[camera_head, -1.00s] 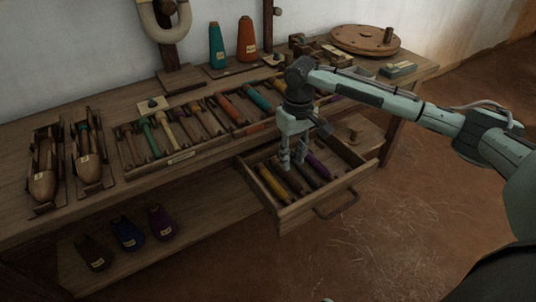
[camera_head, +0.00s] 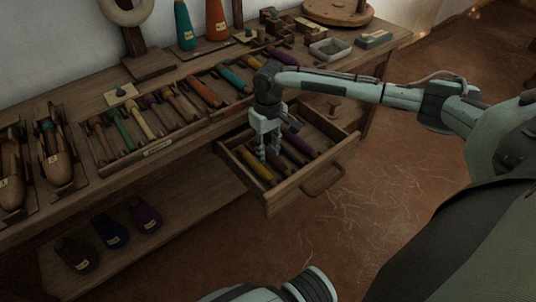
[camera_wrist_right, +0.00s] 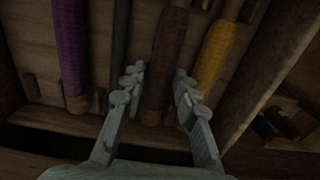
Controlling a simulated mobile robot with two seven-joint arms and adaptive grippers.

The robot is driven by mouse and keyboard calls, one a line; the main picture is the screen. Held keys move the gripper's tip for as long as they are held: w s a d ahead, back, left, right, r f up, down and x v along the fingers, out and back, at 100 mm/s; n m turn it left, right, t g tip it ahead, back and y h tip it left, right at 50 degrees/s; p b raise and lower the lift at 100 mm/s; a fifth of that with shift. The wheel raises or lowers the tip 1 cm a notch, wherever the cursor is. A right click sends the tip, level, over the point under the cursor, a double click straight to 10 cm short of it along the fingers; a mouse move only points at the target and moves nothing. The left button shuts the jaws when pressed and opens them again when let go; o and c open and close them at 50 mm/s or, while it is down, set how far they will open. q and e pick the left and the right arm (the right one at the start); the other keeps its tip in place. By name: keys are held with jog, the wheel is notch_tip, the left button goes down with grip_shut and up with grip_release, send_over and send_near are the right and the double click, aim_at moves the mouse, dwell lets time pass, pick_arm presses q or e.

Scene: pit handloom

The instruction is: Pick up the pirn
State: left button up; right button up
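The open drawer (camera_head: 292,196) holds several pirns. In the right wrist view, a brown pirn (camera_wrist_right: 167,50) lies between my right gripper's fingers (camera_wrist_right: 157,80). A yellow pirn (camera_wrist_right: 214,55) lies to its right, and a dark grey pirn (camera_wrist_right: 120,40) and a purple pirn (camera_wrist_right: 70,50) to its left. The fingers are apart, one on each side of the brown pirn; I see no clear grip on it. In the head view my right gripper (camera_head: 268,155) points down into the drawer, beside the yellow pirn (camera_head: 256,166). The left gripper is out of view.
A rack of pirns (camera_head: 157,149) lies on the bench behind the drawer. Two wooden shuttles (camera_head: 55,160) lie at left. Dark, blue and purple items (camera_head: 110,231) rest on the lower shelf. A grey tray (camera_head: 329,49) stands at the back. The floor in front is clear.

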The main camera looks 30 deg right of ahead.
grip_shut()
jog(key=shift+r, duration=0.2)
